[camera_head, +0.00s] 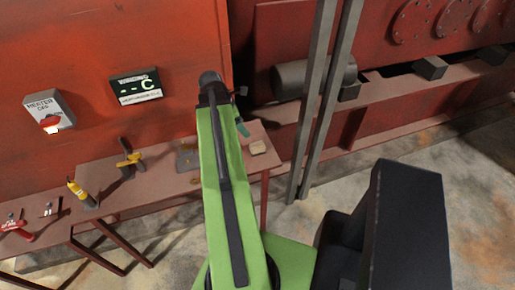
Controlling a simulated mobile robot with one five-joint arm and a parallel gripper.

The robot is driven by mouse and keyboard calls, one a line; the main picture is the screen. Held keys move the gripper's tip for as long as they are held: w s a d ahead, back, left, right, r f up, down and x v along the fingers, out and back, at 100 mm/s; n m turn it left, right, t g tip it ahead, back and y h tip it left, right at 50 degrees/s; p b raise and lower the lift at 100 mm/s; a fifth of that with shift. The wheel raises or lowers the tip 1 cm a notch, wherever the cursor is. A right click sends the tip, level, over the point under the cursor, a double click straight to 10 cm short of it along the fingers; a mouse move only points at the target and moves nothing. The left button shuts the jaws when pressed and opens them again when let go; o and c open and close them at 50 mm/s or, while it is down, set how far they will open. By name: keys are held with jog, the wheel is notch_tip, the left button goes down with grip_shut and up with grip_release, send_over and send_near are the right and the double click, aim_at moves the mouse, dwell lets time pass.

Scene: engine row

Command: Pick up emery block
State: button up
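A small tan block (258,147), which looks like the emery block, lies on the right end of the reddish workbench (225,178). It is just right of my green arm, with a clear gap between them in the picture. The arm reaches up across the bench and hides part of its top. I cannot make out my gripper's fingers; the far end of the arm is hidden or too small to read.
A teal-handled item (242,127) lies behind the block. A grey plate (188,160), a yellow-handled tool (130,158), a yellow bottle-like tool (81,193) and red pliers (18,228) lie leftward. Grey posts (316,105) stand right of the bench. Some floor (455,160) at right is clear.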

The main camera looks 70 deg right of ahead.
aim_at(256, 145)
jog(key=b+x, duration=0.9)
jog(key=x, duration=0.2)
jog(key=shift+f+b, duration=0.25)
jog(key=shift+b, duration=0.1)
jog(key=shift+f, duration=0.1)
jog(key=b+x, duration=0.5)
jog(key=shift+s+f, duration=0.1)
jog(key=shift+s, duration=0.05)
grip_shut()
